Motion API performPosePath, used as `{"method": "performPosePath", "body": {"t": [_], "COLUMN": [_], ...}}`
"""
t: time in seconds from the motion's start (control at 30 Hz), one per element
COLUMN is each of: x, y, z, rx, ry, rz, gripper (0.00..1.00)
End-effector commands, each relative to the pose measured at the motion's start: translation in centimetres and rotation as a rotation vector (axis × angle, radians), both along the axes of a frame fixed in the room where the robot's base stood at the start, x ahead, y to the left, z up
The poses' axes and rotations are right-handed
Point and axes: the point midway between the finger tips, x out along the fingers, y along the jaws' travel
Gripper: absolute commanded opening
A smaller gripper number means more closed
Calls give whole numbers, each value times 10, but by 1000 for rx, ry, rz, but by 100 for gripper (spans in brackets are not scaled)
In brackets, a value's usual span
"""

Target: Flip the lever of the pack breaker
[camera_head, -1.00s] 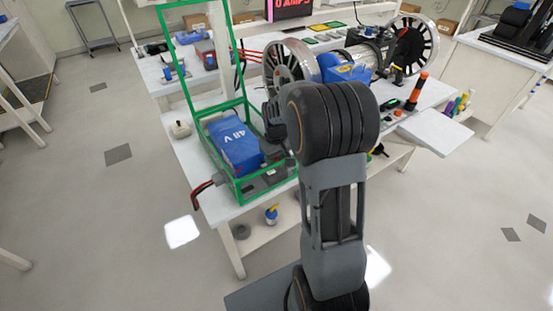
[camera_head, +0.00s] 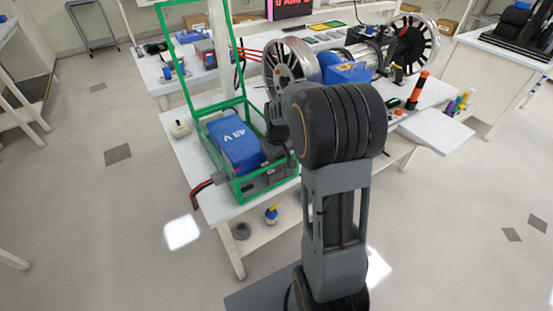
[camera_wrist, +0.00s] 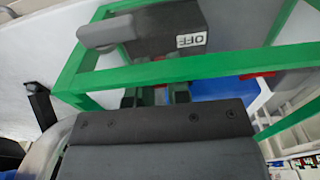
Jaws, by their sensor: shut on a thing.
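The blue 48 V pack (camera_head: 233,143) sits inside a green frame (camera_head: 203,157) on the white bench, with its lid raised. In the wrist view, the dark grey breaker box (camera_wrist: 165,32) carries a white OFF label (camera_wrist: 192,40). A lighter grey, round-ended lever (camera_wrist: 108,31) sticks out at its left. The fingertips of my gripper (camera_wrist: 155,96) are close together beside the green frame bar, below the box in the picture and apart from the visible part of the lever. What they close on is mostly hidden.
Red and black cable ends (camera_head: 201,190) hang off the bench's left edge. A motor rig with spoked wheels (camera_head: 290,62) stands behind my arm. An orange and black cylinder (camera_head: 417,91) stands to the right. The floor at left is clear.

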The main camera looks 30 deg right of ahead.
Motion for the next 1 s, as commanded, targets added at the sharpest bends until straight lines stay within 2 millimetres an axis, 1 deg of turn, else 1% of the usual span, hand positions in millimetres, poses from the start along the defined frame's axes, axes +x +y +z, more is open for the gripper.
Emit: {"method": "performPosePath", "body": {"t": [0.03,0.13,0.43,0.47,0.7,1.0], "x": [-1,-2,-2,-2,-2,-2], "y": [-1,-1,-1,-1,-1,-1], "z": [-4,-2,0,0,0,3], "rx": [2,5,5,5,6,6], "ry": [-33,-71,-81,-81,-80,-80], "rz": [-2,-2,-1,-1,-1,-1], "gripper": [0,0,0,19,42,43]}}
